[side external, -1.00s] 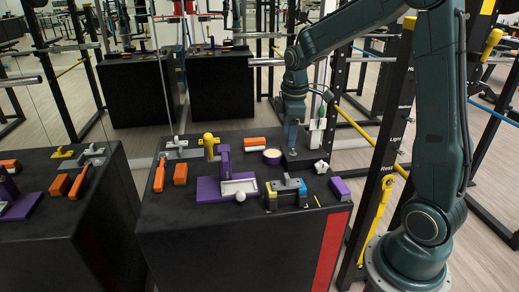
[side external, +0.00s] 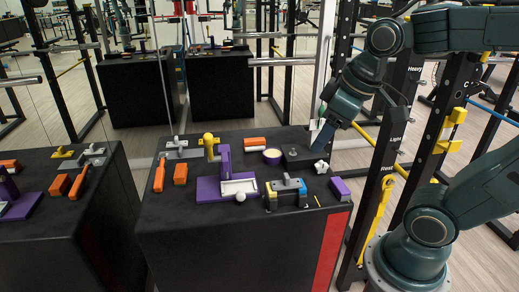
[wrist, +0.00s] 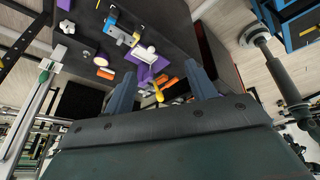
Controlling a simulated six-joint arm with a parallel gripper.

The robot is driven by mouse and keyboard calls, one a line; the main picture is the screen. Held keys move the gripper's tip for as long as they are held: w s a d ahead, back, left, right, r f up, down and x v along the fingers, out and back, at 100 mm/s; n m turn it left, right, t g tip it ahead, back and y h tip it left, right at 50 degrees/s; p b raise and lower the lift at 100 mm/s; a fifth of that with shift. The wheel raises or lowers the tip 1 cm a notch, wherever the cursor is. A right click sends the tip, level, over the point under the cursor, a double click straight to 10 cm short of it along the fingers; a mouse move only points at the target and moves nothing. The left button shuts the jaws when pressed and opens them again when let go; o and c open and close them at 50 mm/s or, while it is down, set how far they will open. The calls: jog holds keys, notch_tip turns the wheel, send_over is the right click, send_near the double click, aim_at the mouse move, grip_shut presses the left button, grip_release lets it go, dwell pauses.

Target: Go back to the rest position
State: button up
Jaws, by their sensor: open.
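My gripper (side external: 322,136) is at the back right corner of the black box table (side external: 170,222) in the side view, tilted, with its fingers pointing down. In the wrist view my gripper (wrist: 160,88) shows two fingers spread apart with nothing held between them.
The table holds a purple stand with a white tray (side external: 238,187), a grey-blue-yellow block (side external: 286,192), a round cream-topped piece (side external: 272,156), orange blocks (side external: 180,174) and a white knobbly piece (side external: 321,167). A dark rack upright (side external: 385,165) stands close to the arm.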

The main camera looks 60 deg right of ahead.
jog(key=shift+m+t, duration=0.5)
jog(key=shift+m, duration=0.3)
jog(key=shift+s+a+f, duration=0.1)
jog(key=shift+s+a, duration=0.2)
jog(key=shift+s, duration=0.45)
jog(key=shift+s+a, duration=0.3)
jog(key=shift+s, duration=0.5)
jog(key=shift+s+a+f, duration=0.1)
jog(key=shift+s+a, duration=0.2)
jog(key=shift+s, duration=0.45)
